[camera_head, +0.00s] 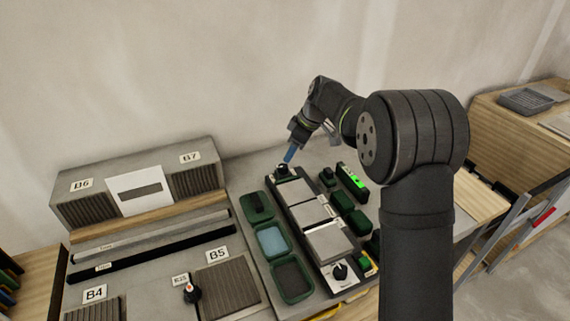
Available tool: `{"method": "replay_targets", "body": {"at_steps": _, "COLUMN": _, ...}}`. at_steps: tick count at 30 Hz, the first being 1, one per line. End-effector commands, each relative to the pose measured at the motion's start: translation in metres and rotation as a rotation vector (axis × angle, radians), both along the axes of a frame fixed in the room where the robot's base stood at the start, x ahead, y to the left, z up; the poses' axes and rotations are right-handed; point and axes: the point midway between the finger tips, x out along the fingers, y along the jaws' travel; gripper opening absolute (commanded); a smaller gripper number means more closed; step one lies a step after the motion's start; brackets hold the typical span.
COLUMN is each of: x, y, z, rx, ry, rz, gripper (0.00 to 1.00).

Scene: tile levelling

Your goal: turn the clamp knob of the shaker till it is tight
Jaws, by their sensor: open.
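A long dark unit (296,212) with pale plates on top lies on the grey worktop; it looks like the shaker. A black knob (282,170) stands at its far end. My gripper (289,156) points down with blue fingers just above this knob. It is open, and I cannot tell if the fingers touch or straddle the knob. A second black knob (340,271) with a white mark sits on a white plate at the unit's near end. Which knob is the clamp knob is not readable.
Green trays (293,281) stand left of the unit, and green blocks (343,201) and a lit green display (357,182) right of it. Another knob (191,293) is beside the ribbed B5 pad (228,289). A grey block (83,208) labelled B6 and B7 stands back left.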

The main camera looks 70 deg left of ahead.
Motion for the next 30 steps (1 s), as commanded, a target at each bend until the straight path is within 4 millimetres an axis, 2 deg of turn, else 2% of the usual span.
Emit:
{"method": "replay_targets", "body": {"at_steps": 3, "x": -0.008, "y": 0.007, "z": -0.025, "rx": -0.003, "ry": 0.001, "rz": 0.001, "gripper": 0.50}}
{"method": "replay_targets", "body": {"at_steps": 10, "x": -0.017, "y": 0.016, "z": -0.056, "rx": -0.002, "ry": 0.000, "rz": -0.001, "gripper": 0.50}}
{"method": "replay_targets", "body": {"at_steps": 15, "x": -0.019, "y": 0.019, "z": -0.064, "rx": 0.000, "ry": 0.000, "rz": 0.000, "gripper": 0.50}}
{"method": "replay_targets", "body": {"at_steps": 23, "x": -0.019, "y": 0.019, "z": -0.065, "rx": 0.001, "ry": -0.001, "rz": 0.000, "gripper": 0.50}}
{"method": "replay_targets", "body": {"at_steps": 30, "x": -0.019, "y": 0.019, "z": -0.065, "rx": 0.000, "ry": 0.000, "rz": -0.001, "gripper": 0.05}}
